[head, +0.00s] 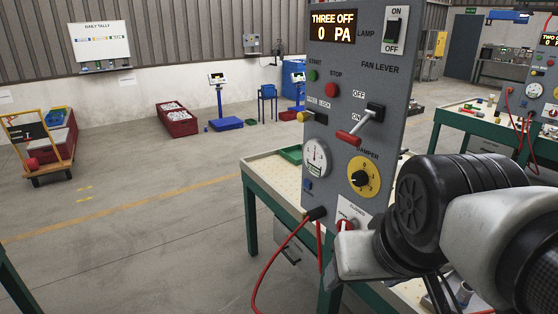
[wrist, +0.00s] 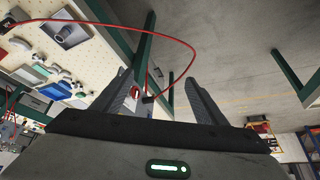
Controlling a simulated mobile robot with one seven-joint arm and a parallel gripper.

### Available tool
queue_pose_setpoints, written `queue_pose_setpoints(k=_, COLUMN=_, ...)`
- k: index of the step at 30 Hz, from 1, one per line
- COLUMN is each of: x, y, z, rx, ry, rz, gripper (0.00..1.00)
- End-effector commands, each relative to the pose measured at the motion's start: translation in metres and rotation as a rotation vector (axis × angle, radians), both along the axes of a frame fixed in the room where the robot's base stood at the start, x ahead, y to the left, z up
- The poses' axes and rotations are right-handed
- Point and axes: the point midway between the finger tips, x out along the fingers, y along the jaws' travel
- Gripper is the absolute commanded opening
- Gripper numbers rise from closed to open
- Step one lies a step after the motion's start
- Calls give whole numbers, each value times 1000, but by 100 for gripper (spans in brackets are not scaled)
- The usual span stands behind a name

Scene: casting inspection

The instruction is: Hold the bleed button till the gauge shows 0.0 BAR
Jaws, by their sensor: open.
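A grey upright control panel (head: 350,90) stands on a green-framed bench in the head view. Its round white gauge (head: 316,158) sits low on the left side; the needle reading is too small to tell. A small blue button (head: 307,184) is just below the gauge, its label unreadable; I cannot tell if it is the bleed button. The panel's display (head: 333,27) reads THREE OFF, 0 PA. My gripper (wrist: 160,82) is open in the wrist view, with nothing held between its fingers. My arm is right of the panel in the head view.
A second bench (head: 470,122) stands at right.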

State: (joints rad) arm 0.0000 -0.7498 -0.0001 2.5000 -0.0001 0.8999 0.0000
Motion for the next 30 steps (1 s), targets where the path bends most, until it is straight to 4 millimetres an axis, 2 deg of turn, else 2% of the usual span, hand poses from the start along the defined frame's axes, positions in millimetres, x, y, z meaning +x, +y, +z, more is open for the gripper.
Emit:
queue_pose_setpoints(k=12, x=0, y=0, z=0, rx=0, ry=0, rz=0, gripper=66)
queue_pose_setpoints(k=24, x=0, y=0, z=0, rx=0, ry=0, rz=0, gripper=0)
queue_pose_setpoints(k=30, x=0, y=0, z=0, rx=0, ry=0, rz=0, gripper=0)
